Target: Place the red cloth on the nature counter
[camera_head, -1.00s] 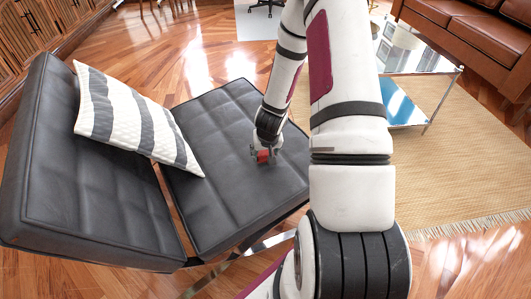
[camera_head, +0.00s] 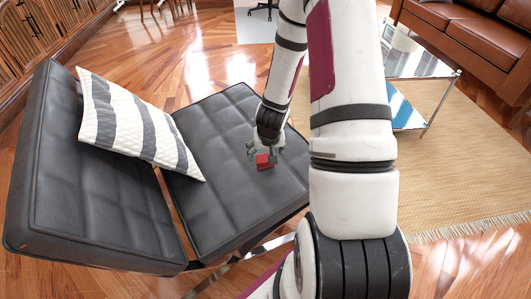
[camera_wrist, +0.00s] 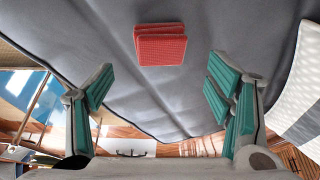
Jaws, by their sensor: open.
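The red cloth (camera_head: 264,161) is a small folded square lying on the seat of the black leather chair (camera_head: 215,215). In the wrist view the red cloth (camera_wrist: 161,46) lies on the dark seat, ahead of and between my fingers, touching neither. My gripper (camera_head: 265,151) is open and empty just above the cloth in the head view. Its two green-padded fingers are spread wide in the wrist view (camera_wrist: 163,95). I see no counter that I can identify as the nature counter.
A striped pillow (camera_head: 140,125) leans on the chair's backrest at the left. A glass side table (camera_head: 415,90) and a brown sofa (camera_head: 480,40) stand at the right on a woven rug (camera_head: 460,150). Wooden cabinets (camera_head: 45,35) line the far left. Open wood floor (camera_head: 200,50) lies behind the chair.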

